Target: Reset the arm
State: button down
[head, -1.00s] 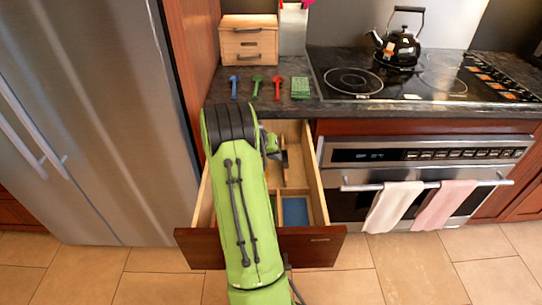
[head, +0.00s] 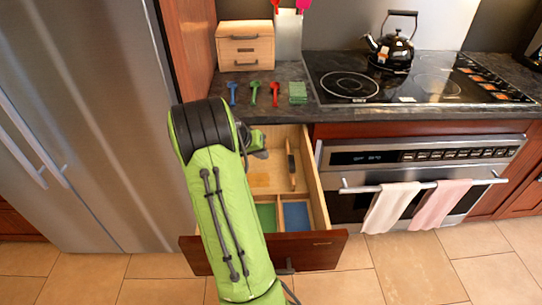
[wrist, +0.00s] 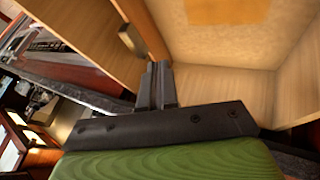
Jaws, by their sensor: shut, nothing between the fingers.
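My gripper (wrist: 157,84) shows in the wrist view with its dark fingers together and nothing between them. It is over the open drawer (head: 325,242), close to light wooden inner walls. In the head view my green arm crosses the left part of the drawer and hides it. The wrist end shows near the drawer's back, and the fingertips are hidden there.
The drawer has green (head: 266,216) and blue (head: 296,215) compartments at its front. On the counter stand a wooden box (head: 245,46), several small coloured utensils and a green sponge (head: 298,90). A fridge (head: 85,110) is at left, an oven (head: 420,180) with towels at right.

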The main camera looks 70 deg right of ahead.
jog(key=shift+w+v, duration=0.2)
jog(key=shift+v, duration=1.35)
jog(key=shift+w+a+f, duration=0.1)
